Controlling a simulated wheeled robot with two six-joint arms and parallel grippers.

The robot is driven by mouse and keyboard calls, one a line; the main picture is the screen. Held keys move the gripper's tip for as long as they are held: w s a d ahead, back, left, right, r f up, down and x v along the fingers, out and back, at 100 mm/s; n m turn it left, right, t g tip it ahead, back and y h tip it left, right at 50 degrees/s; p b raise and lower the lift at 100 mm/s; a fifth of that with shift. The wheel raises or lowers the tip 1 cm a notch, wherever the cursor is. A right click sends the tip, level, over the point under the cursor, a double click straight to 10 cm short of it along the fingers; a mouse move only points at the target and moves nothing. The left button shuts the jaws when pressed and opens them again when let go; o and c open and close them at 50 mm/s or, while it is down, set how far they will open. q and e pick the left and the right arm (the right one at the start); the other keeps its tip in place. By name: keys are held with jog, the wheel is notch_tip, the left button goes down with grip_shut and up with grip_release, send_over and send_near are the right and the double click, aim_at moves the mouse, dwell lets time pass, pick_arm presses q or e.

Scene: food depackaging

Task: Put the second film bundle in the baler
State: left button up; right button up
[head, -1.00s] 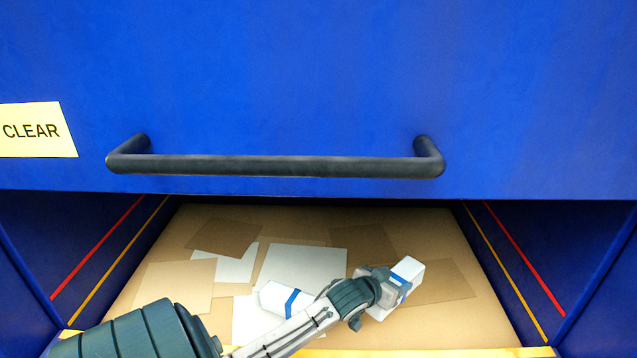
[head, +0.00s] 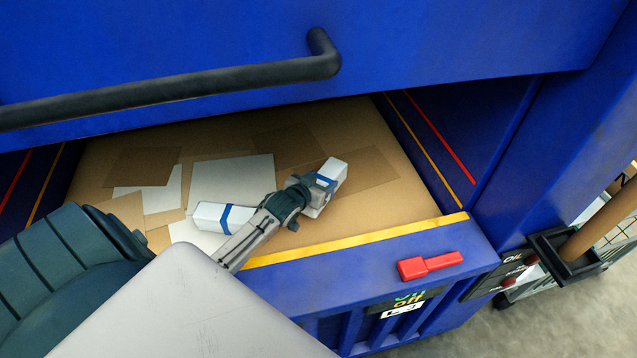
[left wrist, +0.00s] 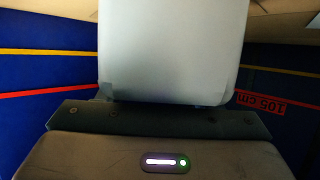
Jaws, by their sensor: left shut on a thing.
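The blue baler (head: 470,60) stands in front of me, its chamber open below the raised door. My left gripper (head: 318,190) is inside the chamber, shut on a white film bundle (head: 333,172) with a blue band, low over the cardboard-lined floor. In the left wrist view the held bundle (left wrist: 172,50) is a pale block filling the top middle; the fingertips are hidden. Another white bundle (head: 211,216) with a blue band lies on the chamber floor to the left, partly behind my left forearm. My right gripper is not in view.
Flat brown and white sheets (head: 233,180) lie on the chamber floor. A yellow-edged sill (head: 360,238) with a red handle (head: 430,264) borders the front. The door's dark bar handle (head: 180,90) hangs above. A wire cart (head: 610,245) stands at the right.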

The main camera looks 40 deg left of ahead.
pick_arm(q)
notch_tip(320, 180, down, 2)
jog(key=shift+f+p, duration=0.2)
jog(key=shift+p, duration=0.1)
jog(key=shift+f, duration=0.2)
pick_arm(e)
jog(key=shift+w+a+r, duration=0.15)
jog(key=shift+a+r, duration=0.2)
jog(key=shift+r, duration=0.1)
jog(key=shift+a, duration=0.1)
pick_arm(q)
jog(key=o, duration=1)
jog(key=shift+f, duration=0.15)
jog(key=shift+o, duration=0.2)
